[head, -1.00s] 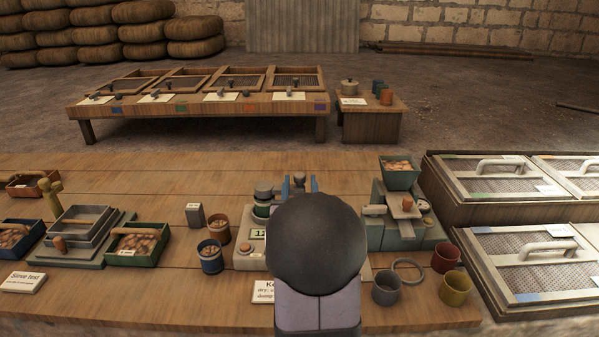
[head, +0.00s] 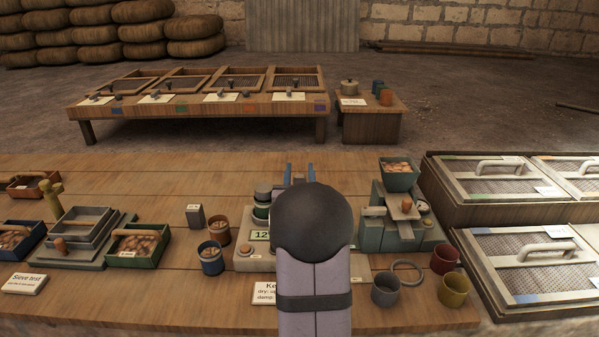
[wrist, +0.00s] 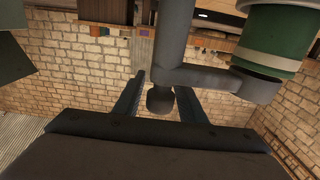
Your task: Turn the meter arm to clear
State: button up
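The meter (head: 243,258) is a pale unit with a lit display (head: 261,236) starting "12", partly hidden behind my arm in the head view. A green-banded cylinder (head: 261,211) stands on it and also shows at the upper right of the wrist view (wrist: 270,40). In the wrist view, the grey meter arm (wrist: 205,78) joins a thick upright post and ends near a round dark knob (wrist: 160,100). My gripper (wrist: 160,92) is open. The knob appears between its two fingers, with gaps on both sides.
A grey-green mill with a hopper (head: 399,180) stands right of the meter. Several cups, including a blue one (head: 211,262), and a ring (head: 408,271) are nearby. A sieve stack (head: 80,230) is at left, mesh-lidded trays (head: 530,264) at right.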

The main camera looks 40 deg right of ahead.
grip_shut()
jog(key=shift+m+g+h, duration=0.3)
jog(key=shift+g, duration=0.1)
jog(key=shift+s+d+r+m+g+h, duration=0.1)
jog(key=shift+s+d+m+g+h, duration=0.1)
jog(key=shift+m+g+h, duration=0.5)
jog(key=shift+s+d+m+g+h, duration=0.1)
jog(key=shift+s+m+g+h, duration=0.1)
jog(key=shift+m+g+h, duration=0.45)
jog(key=shift+y, duration=0.25)
jog(key=shift+o, duration=1.5)
grip_release()
